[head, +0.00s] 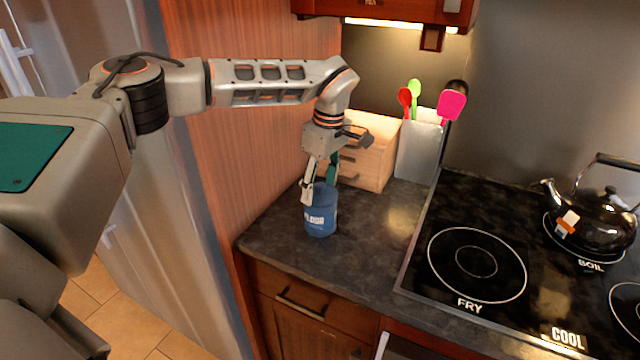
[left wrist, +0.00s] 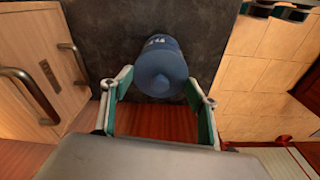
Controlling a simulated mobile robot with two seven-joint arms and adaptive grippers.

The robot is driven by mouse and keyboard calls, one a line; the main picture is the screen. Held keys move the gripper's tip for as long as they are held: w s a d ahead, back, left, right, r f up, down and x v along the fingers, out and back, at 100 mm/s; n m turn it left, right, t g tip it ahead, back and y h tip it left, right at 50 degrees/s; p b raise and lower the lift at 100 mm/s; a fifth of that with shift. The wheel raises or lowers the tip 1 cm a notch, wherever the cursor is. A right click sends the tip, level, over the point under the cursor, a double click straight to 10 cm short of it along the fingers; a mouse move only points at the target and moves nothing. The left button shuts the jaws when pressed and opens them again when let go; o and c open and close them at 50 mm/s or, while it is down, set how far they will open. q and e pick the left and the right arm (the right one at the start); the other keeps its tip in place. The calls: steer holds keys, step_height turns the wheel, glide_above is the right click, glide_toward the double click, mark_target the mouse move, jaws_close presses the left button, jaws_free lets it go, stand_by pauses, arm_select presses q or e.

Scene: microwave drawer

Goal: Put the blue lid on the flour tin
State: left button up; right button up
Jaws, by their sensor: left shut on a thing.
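The blue flour tin (head: 321,222) stands upright on the dark counter near its left end, its white label facing me. My left gripper (head: 320,190) points down at the top of the tin, one finger on each side. It is shut on the blue lid (left wrist: 160,75), whose round knob faces the left wrist camera. In that view the lid covers the tin's top, and part of the tin's label (left wrist: 160,42) shows beyond it. I cannot tell whether the lid rests fully on the rim or sits slightly above it. My right gripper is not in view.
A wooden drawer box (head: 368,160) stands behind the tin, with a white utensil holder (head: 419,150) beside it. The black stovetop (head: 480,255) is to the right and bears a kettle (head: 595,215). The counter (head: 370,250) right of the tin is clear.

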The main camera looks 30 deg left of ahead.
arm_select(q)
steer(key=shift+f, duration=0.1)
stand_by(0.7)
steer(key=o, duration=1.2)
steer(key=shift+o, duration=0.4)
steer(key=o, duration=0.4)
